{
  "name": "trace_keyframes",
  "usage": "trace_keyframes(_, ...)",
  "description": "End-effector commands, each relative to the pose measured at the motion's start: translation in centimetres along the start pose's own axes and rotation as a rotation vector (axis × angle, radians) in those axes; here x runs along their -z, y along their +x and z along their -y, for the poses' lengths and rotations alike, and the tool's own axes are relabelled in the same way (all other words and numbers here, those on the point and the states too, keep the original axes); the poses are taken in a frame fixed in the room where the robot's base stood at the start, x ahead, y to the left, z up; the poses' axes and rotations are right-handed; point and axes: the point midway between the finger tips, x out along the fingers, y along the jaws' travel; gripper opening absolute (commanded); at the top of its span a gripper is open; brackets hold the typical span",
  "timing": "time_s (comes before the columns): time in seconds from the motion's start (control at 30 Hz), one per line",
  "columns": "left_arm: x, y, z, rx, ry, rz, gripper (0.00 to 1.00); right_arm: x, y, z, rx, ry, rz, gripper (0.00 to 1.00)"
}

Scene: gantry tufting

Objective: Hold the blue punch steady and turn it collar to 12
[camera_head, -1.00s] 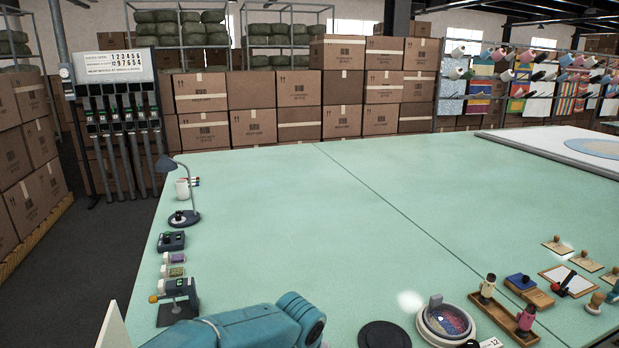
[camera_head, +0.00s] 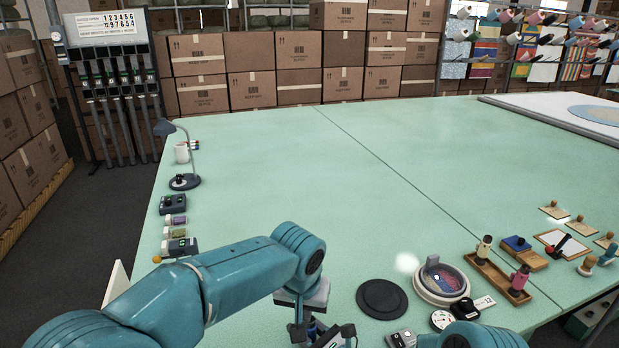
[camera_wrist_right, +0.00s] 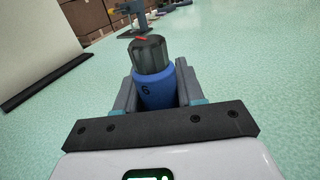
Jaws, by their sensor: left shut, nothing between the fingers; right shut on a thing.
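The blue punch (camera_wrist_right: 158,90) fills the middle of the right wrist view. Its blue body shows a 6, and its dark ribbed collar (camera_wrist_right: 150,56) has a red mark near the top. My right gripper (camera_wrist_right: 157,77) is shut on the blue body, a finger on each side; the collar stands clear beyond the fingers. In the head view my left gripper (camera_head: 306,327) points down at the bottom edge, shut and empty. A small bluish part beside it may be the punch, but I cannot tell whether they touch. My right gripper is mostly cut off there.
A wooden tray (camera_head: 499,276) with small figures is beyond. A lamp (camera_head: 184,181) stands at left. The table's middle is clear.

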Motion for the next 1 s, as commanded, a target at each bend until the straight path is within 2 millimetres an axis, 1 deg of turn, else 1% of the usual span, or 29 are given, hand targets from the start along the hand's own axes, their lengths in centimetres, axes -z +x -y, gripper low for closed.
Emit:
trace_keyframes(0.17,0.0,0.0,0.0,0.0,0.0,0.0,0.0,0.1,0.0,0.0,0.001,0.0,-0.001,0.03)
trace_keyframes(0.2,0.0,0.0,0.0,0.0,0.0,0.0,0.0,0.1,0.0,0.0,0.001,0.0,-0.001,0.41)
trace_keyframes(0.27,0.0,0.0,0.0,0.0,0.0,0.0,0.0,0.1,0.0,0.0,0.001,0.0,-0.001,0.61)
trace_keyframes(0.3,0.0,0.0,0.0,0.0,0.0,0.0,0.0,0.1,0.0,0.0,0.001,0.0,-0.001,0.68)
trace_keyframes(0.57,0.0,0.1,0.0,0.0,-0.001,0.0,0.0,0.0,-0.1,0.0,0.001,0.0,0.0,0.68)
trace_keyframes(0.67,0.0,0.0,0.0,0.0,-0.001,0.0,0.0,0.0,-0.7,0.1,0.001,0.0,-0.001,0.68)
trace_keyframes(0.77,0.0,0.1,0.0,0.0,0.0,0.0,0.0,0.1,-2.3,0.1,0.004,0.003,-0.002,0.68)
trace_keyframes(1.0,0.0,0.1,0.0,0.0,-0.001,0.0,0.0,0.0,-7.9,0.1,0.004,0.002,-0.003,0.68)
